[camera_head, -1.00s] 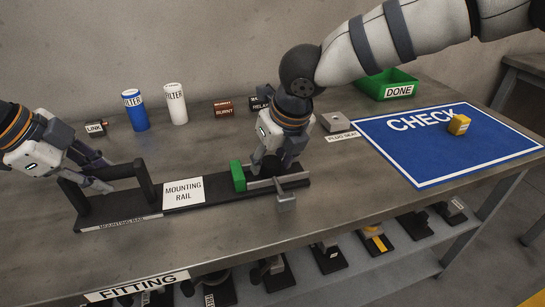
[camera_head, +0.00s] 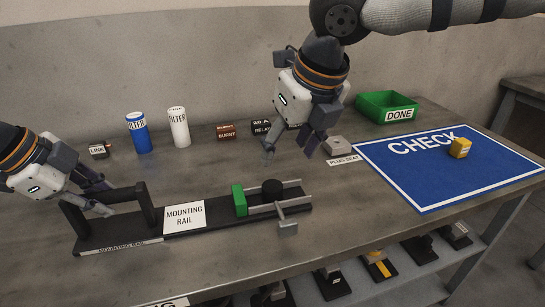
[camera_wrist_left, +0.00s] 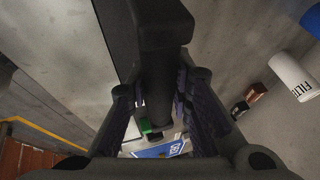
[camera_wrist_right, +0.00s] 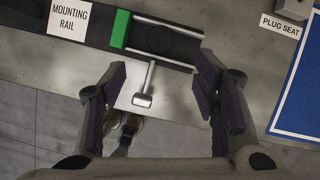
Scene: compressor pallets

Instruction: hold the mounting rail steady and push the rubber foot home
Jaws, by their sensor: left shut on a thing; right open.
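The black mounting rail (camera_head: 225,215) lies along the front of the bench, with an upright handle (camera_head: 146,204) at its left end. My left gripper (camera_head: 106,198) is shut on this handle, whose dark bar (camera_wrist_left: 150,30) runs between the fingers in the left wrist view. A round black rubber foot (camera_head: 272,189) sits between two grey side strips on the rail's right part, beside a green block (camera_head: 239,200). It shows dark in the right wrist view (camera_wrist_right: 175,42). My right gripper (camera_head: 290,152) is open and empty, above and behind the foot, apart from it.
A grey lever (camera_head: 287,228) sticks out from the rail's front. Behind stand a blue filter (camera_head: 138,133), a white filter (camera_head: 179,128) and small labelled blocks. A grey plug seat block (camera_head: 338,146), blue CHECK mat (camera_head: 430,182) and green DONE bin (camera_head: 372,106) are to the right.

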